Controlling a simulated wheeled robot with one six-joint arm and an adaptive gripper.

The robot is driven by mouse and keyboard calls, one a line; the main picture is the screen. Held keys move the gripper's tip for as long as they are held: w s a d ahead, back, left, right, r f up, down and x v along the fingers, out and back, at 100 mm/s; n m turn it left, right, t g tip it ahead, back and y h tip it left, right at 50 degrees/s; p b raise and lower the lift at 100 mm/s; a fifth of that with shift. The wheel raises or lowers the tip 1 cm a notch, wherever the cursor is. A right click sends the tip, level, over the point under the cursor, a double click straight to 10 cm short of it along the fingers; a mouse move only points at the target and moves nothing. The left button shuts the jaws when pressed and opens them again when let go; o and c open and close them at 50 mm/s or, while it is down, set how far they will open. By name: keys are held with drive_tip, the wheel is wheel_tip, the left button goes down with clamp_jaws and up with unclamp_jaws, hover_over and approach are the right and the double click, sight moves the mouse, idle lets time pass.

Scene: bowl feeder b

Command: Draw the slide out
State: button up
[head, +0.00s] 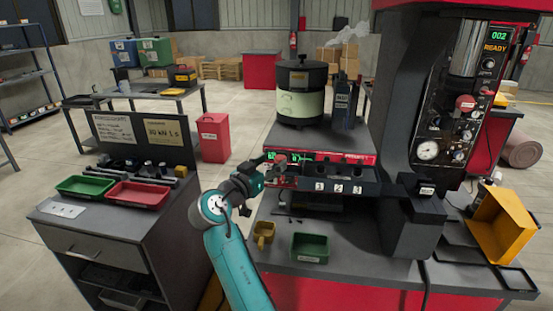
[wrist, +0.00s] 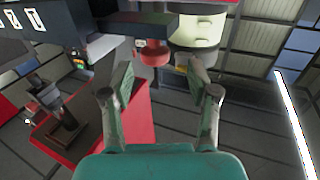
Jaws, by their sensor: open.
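The slide looks like the dark bar (head: 335,186) with plates 1, 2 and 3 on the front of the feeder bench. Its numbered plates also show at the upper left of the wrist view (wrist: 34,19). A red round knob (wrist: 153,54) sits at the end of a dark arm in the wrist view; I cannot tell whether it belongs to the slide. My gripper (head: 268,168) is at the left end of the bar. In the wrist view my gripper (wrist: 160,76) is open and empty, with the knob just beyond and between its fingertips.
A cream and black bowl feeder (head: 301,92) stands on top. A yellow scoop (head: 264,232) and a green tray (head: 310,248) lie on the bench below. A side cabinet at left holds a green tray (head: 86,186) and a red tray (head: 137,194). A press column stands right.

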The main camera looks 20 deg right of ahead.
drive_tip(key=v, duration=0.8)
